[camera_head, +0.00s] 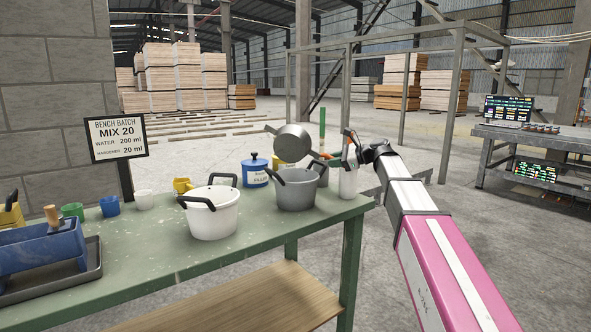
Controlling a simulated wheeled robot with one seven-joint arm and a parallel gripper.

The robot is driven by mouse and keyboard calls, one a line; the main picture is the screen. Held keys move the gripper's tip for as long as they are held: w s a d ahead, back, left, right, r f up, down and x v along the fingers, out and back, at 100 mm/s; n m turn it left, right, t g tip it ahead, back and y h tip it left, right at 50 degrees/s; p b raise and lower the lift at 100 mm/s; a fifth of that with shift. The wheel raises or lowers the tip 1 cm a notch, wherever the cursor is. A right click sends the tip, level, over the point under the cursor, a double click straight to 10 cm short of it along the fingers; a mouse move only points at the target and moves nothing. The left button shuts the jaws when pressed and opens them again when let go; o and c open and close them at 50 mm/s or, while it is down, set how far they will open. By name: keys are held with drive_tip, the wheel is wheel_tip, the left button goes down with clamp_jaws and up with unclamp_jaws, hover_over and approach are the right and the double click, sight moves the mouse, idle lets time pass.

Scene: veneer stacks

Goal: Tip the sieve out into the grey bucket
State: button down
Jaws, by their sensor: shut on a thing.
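The grey sieve (292,143) is in the air above the grey bucket (296,192), its round bowl steeply tilted. What is in the sieve or falling from it cannot be made out. The bucket stands upright on the green bench near its right end, with dark handles raised at its rim; its inside is mostly hidden. My gripper (340,157) comes in from the right, just right of the bucket, and is shut on the sieve's handle. The fingertips are small and partly lost among the tools behind.
A white pot (211,217) stands left of the bucket on the green bench (150,262). A blue lidded tub (255,173) is behind them. A white tool holder (348,182) stands close by at the right end. Small cups and a blue box (42,252) are left.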

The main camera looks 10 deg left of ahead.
drive_tip(key=shift+w+f+m, duration=0.15)
drive_tip(key=shift+w+m, duration=0.25)
drive_tip(key=shift+s+r+m+g+p, duration=0.1)
drive_tip(key=shift+r+m+g+p, duration=0.25)
drive_tip(key=shift+r+m+g, duration=0.2)
idle(0.9)
drive_tip(key=shift+s+f+m+g+p, duration=0.2)
drive_tip(key=shift+f+m+g, duration=0.2)
drive_tip(key=shift+m, duration=0.25)
drive_tip(key=shift+s+f+m+g+p, duration=0.15)
drive_tip(key=shift+f+m+g, duration=0.15)
drive_tip(key=shift+m+g, duration=0.25)
idle(1.7)
